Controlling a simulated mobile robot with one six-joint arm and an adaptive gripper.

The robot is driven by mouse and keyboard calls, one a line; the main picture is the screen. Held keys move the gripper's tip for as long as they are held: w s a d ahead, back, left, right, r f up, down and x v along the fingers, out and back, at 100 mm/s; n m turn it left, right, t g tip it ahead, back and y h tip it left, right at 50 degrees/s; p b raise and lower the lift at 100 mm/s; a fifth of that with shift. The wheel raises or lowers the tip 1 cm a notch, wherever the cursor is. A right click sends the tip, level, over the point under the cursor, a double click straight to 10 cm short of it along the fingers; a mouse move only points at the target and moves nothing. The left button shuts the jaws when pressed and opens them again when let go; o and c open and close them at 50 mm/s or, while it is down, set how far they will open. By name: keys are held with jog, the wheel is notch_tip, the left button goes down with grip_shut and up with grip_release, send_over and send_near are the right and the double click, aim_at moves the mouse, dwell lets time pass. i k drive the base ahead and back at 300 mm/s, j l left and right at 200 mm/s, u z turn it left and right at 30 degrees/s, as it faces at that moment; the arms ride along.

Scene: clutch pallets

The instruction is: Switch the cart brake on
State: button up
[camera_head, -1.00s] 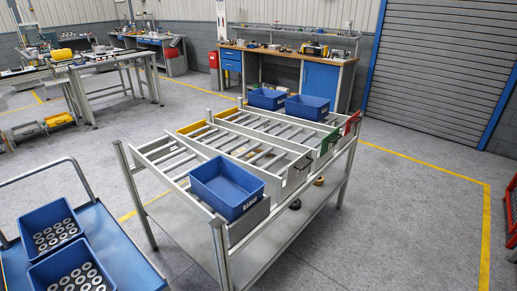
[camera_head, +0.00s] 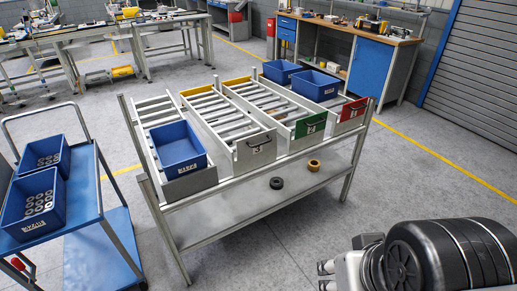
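The blue cart (camera_head: 91,207) stands at the left, with a grey push handle (camera_head: 48,108) at its far end and a lower blue deck. A small red part with a light-coloured piece (camera_head: 19,263) shows low at its near left side, at the picture's edge. It may be the brake; its position is too small to tell. Part of my arm (camera_head: 440,255) fills the lower right corner, far from the cart. I cannot make out my gripper's fingertips there.
Two blue bins of grey rings (camera_head: 32,204) sit on the cart. A sloped rack (camera_head: 205,240) with several lanes and blue bins (camera_head: 178,148) stands in the middle. Two round parts lie on its lower shelf. Grey floor is open between cart and rack. Workbenches stand behind.

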aim_at(15, 262)
jog(key=u, duration=2.25)
jog(key=z, duration=0.2)
jog(key=i+j+z, duration=0.65)
jog(key=i+j, duration=0.25)
jog(key=i+j+z, duration=0.35)
jog(key=j, duration=0.3)
jog(key=i+j, duration=0.15)
jog(key=j, duration=0.2)
